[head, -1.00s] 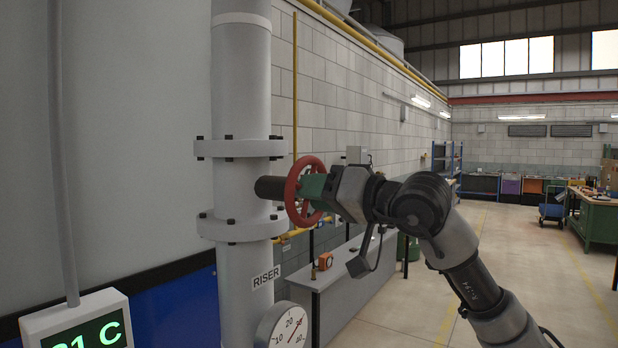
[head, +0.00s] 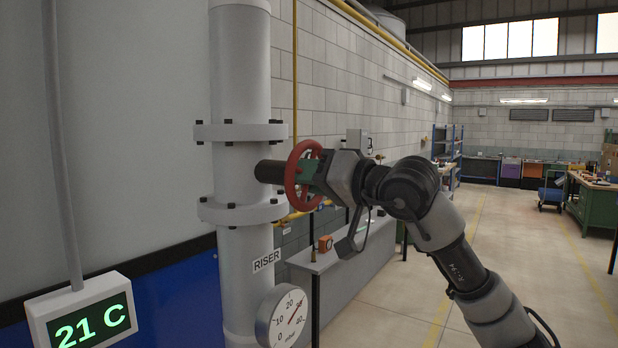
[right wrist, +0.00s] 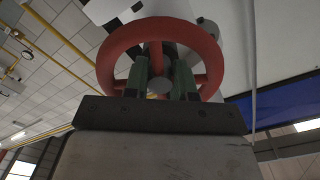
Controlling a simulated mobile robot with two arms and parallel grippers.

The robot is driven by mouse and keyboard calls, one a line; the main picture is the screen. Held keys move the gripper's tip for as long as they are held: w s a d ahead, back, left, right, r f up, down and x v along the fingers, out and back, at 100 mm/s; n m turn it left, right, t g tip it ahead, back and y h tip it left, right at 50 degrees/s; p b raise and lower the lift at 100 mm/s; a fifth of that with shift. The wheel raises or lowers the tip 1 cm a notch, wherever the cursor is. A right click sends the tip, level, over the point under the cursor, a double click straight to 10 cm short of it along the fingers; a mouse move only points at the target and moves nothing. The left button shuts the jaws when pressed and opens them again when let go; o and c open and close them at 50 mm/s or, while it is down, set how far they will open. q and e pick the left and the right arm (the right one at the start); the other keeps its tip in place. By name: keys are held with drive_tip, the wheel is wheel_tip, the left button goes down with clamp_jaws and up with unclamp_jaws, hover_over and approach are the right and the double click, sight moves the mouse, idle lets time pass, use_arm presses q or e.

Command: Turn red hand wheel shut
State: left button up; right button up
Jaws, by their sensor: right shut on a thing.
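The red hand wheel (head: 296,176) stands on a dark stem (head: 268,171) out of the right side of the grey riser pipe, between two bolted flanges. My right gripper (head: 308,172) is at the wheel's right side with its green fingers at the wheel. In the right wrist view the wheel (right wrist: 112,52) fills the top middle, and the two green fingers (right wrist: 160,80) reach to its centre, either side of a spoke and the grey hub. The gripper is shut on the wheel. My left gripper is out of view.
A gauge (head: 282,318) sits low on the riser pipe (head: 240,85), and a display reading 21 C (head: 88,322) stands at lower left. A grey bench (head: 345,258) with small items is behind my right arm. The floor to the right is open.

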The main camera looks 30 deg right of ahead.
drive_tip(key=m+b, duration=0.1)
drive_tip(key=m, duration=0.3)
drive_tip(key=m+b, duration=0.1)
drive_tip(key=m, duration=0.4)
drive_tip(key=shift+b, duration=0.35)
drive_tip(key=m+b, duration=0.1)
drive_tip(key=m, duration=0.3)
drive_tip(key=shift+m, duration=0.3)
drive_tip(key=m+b, duration=0.1)
drive_tip(key=m, duration=0.4)
drive_tip(key=m+b, duration=0.1)
drive_tip(key=m, duration=0.4)
drive_tip(key=m+b, duration=0.1)
drive_tip(key=m, duration=0.3)
drive_tip(key=m+b, duration=0.1)
drive_tip(key=m, duration=0.4)
drive_tip(key=shift+w+m, duration=0.1)
drive_tip(key=shift+m, duration=0.3)
drive_tip(key=m+b, duration=0.1)
drive_tip(key=m, duration=0.3)
drive_tip(key=shift+m, duration=0.3)
